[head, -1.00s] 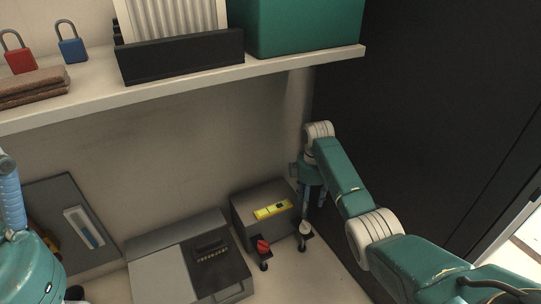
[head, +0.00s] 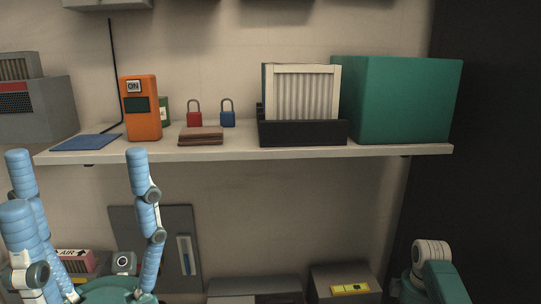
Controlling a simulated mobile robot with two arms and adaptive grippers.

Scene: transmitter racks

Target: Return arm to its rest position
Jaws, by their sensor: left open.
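My left gripper (head: 78,178) stands upright at the lower left of the head view. Its blue segmented fingers point up and are spread wide apart, with nothing between them. Part of my right arm, teal with a white ribbed joint, shows at the lower right, in front of the dark panel. My right gripper is out of view, below the frame or hidden by the arm.
Below stands a grey box with a yellow level (head: 350,289).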

